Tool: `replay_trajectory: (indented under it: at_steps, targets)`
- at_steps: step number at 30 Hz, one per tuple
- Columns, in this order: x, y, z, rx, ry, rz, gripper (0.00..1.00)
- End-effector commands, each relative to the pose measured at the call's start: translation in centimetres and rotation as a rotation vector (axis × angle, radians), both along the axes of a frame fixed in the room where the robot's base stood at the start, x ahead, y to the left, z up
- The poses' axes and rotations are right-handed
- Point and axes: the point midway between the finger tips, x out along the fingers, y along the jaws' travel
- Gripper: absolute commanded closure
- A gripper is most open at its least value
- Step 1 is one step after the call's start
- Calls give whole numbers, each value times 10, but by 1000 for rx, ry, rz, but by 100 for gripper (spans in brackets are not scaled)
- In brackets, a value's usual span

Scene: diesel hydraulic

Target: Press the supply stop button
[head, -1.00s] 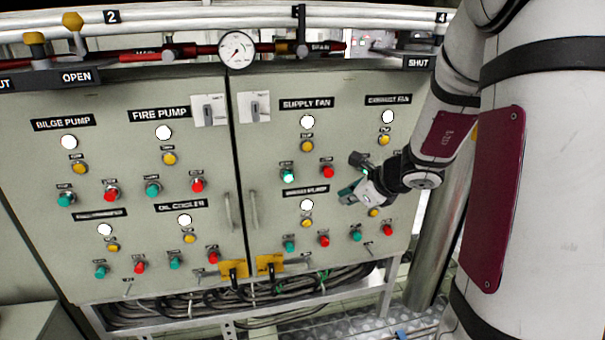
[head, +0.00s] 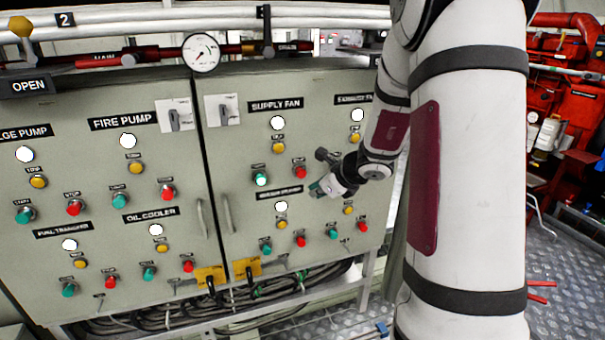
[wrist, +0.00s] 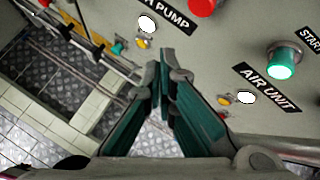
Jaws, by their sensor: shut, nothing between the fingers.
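The supply stop button is the red button (head: 300,172) on the right cabinet door, under the SUPPLY FAN label (head: 276,105). The supply fan's green button (head: 261,180) to its left looks lit. My gripper (head: 316,191) is in front of the panel, just below and right of the red button in the head view; the gap to the panel cannot be judged. In the wrist view my gripper (wrist: 161,65) has its fingers together with nothing between them. A red button (wrist: 203,6) is cut off at that view's top edge; I cannot tell which it is.
A lit green button (wrist: 284,62) and an AIR UNIT label (wrist: 267,90) show in the wrist view. Other buttons surround the spot, including a red one (head: 301,241) below. A door handle (head: 229,213) and yellow tags (head: 246,266) stick out. Pipes with a gauge (head: 202,53) run above.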

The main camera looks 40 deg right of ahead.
Motion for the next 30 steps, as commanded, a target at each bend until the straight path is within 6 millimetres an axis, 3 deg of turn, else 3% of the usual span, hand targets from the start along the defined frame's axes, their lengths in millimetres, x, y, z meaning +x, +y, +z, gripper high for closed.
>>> replay_trajectory:
  at_steps: [12, 30]
  targets:
    - [43, -12, 0, 0, 1, 1, 100]
    - [48, -13, 0, -1, 0, 1, 100]
